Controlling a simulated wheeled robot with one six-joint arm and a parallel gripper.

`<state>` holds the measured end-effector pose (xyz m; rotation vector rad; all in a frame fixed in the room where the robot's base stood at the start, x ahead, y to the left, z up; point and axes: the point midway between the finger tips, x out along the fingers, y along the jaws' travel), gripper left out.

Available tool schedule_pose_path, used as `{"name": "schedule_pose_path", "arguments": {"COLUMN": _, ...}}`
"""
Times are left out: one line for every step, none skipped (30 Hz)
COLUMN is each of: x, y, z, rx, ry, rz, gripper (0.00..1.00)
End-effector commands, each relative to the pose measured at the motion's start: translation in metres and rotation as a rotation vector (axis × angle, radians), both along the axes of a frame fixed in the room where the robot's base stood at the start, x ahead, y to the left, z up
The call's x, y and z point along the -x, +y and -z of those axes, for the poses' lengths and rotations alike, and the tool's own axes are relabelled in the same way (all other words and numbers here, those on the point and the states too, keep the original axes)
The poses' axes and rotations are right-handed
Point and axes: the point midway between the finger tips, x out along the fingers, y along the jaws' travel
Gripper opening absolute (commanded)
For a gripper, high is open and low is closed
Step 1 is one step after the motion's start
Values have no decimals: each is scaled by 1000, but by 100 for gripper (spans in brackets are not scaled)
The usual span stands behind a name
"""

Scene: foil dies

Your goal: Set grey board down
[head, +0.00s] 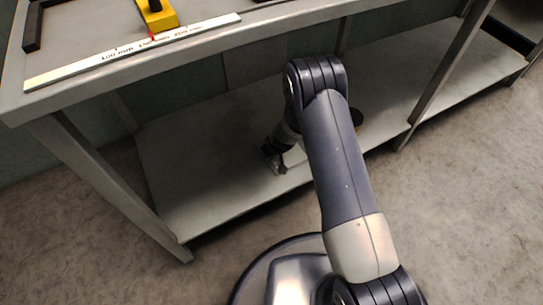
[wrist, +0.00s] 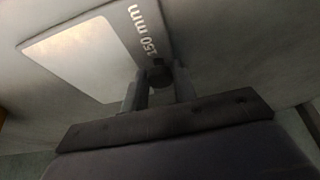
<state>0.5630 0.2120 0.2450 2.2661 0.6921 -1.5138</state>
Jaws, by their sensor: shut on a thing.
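In the wrist view my gripper (wrist: 158,92) is shut on a dark round knob (wrist: 161,74) at the edge of the grey board (wrist: 150,14). The board has a large pale, shiny face (wrist: 85,55) and the white print "150 mm" along a grey strip. In the head view my gripper (head: 273,158) is low over the lower shelf, and a small pale part of the board (head: 293,157) shows beside it. My arm hides most of the board there. I cannot tell whether the board touches the shelf.
The lower shelf (head: 190,170) is bare to the left of my gripper. A partly hidden yellow and black thing (head: 357,118) is behind my arm. On the bench top (head: 85,38) lie a white ruler strip (head: 130,52) and a yellow block (head: 158,17). A bench leg (head: 110,185) stands at left.

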Motion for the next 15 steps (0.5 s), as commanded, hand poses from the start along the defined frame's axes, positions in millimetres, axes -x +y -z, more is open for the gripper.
{"name": "schedule_pose_path", "arguments": {"x": -1, "y": 0, "z": 1, "rx": -1, "ry": -1, "rz": 0, "gripper": 0}}
{"name": "schedule_pose_path", "arguments": {"x": -1, "y": 0, "z": 0, "rx": -1, "ry": -1, "rz": 0, "gripper": 0}}
{"name": "schedule_pose_path", "arguments": {"x": 0, "y": 0, "z": 0, "rx": -1, "ry": -1, "rz": 0, "gripper": 0}}
{"name": "schedule_pose_path", "arguments": {"x": 0, "y": 0, "z": 0, "rx": -1, "ry": -1, "rz": 1, "gripper": 0}}
{"name": "schedule_pose_path", "arguments": {"x": 0, "y": 0, "z": 0, "rx": -1, "ry": -1, "rz": 1, "gripper": 0}}
{"name": "schedule_pose_path", "arguments": {"x": 0, "y": 0, "z": 0, "rx": -1, "ry": -1, "rz": 1, "gripper": 0}}
{"name": "schedule_pose_path", "arguments": {"x": 0, "y": 0, "z": 0, "rx": -1, "ry": -1, "rz": 1, "gripper": 0}}
{"name": "schedule_pose_path", "arguments": {"x": 0, "y": 0, "z": 0, "rx": -1, "ry": -1, "rz": 1, "gripper": 0}}
{"name": "schedule_pose_path", "arguments": {"x": 0, "y": 0, "z": 0, "rx": 0, "ry": 0, "rz": 1, "gripper": 29}}
{"name": "schedule_pose_path", "arguments": {"x": 0, "y": 0, "z": 0, "rx": 0, "ry": 0, "rz": 1, "gripper": 31}}
{"name": "schedule_pose_path", "arguments": {"x": 0, "y": 0, "z": 0, "rx": 0, "ry": 0, "rz": 1, "gripper": 34}}
{"name": "schedule_pose_path", "arguments": {"x": 0, "y": 0, "z": 0, "rx": 0, "ry": 0, "rz": 1, "gripper": 37}}
{"name": "schedule_pose_path", "arguments": {"x": 0, "y": 0, "z": 0, "rx": 0, "ry": 0, "rz": 1, "gripper": 39}}
{"name": "schedule_pose_path", "arguments": {"x": 0, "y": 0, "z": 0, "rx": 0, "ry": 0, "rz": 1, "gripper": 42}}
{"name": "schedule_pose_path", "arguments": {"x": 0, "y": 0, "z": 0, "rx": 0, "ry": 0, "rz": 1, "gripper": 45}}
